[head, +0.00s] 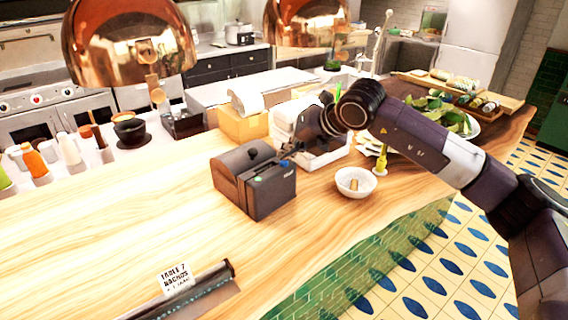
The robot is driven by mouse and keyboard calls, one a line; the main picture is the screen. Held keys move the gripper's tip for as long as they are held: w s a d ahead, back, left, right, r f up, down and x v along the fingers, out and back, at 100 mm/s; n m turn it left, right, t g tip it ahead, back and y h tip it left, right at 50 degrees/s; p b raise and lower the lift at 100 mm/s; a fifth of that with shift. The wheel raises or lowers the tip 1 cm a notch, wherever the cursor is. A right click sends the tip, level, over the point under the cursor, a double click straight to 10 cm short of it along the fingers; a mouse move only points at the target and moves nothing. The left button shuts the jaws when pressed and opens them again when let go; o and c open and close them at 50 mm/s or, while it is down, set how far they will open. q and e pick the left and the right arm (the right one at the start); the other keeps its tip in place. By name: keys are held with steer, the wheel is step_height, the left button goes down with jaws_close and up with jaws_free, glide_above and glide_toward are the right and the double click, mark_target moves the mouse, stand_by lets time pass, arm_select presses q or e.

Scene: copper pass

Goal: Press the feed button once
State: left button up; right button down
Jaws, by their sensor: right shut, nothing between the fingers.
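A dark grey box-shaped machine (240,184), which looks like a ticket printer, stands on the wooden counter. My right gripper (287,156) reaches in from the right, shut and empty. Its tips are at the machine's right top edge, close to the blue spot. Whether they touch it, I cannot tell. My left gripper is not in view.
A white bowl (356,182) and a small yellow bottle (381,161) stand right of the machine. White containers (323,155) are behind it. A ticket rail (187,297) with a paper slip lies in front. Copper lamps (130,45) hang above.

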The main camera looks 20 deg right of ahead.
mark_target(287, 163)
steer(key=shift+f+b, duration=0.5)
steer(key=shift+b, duration=0.15)
stand_by(0.6)
steer(key=shift+r, duration=0.15)
steer(key=shift+r+p, duration=0.3)
steer(key=shift+r, duration=0.45)
steer(key=shift+r, duration=0.1)
steer(key=shift+r+p, duration=1.2)
steer(key=shift+r, duration=1.25)
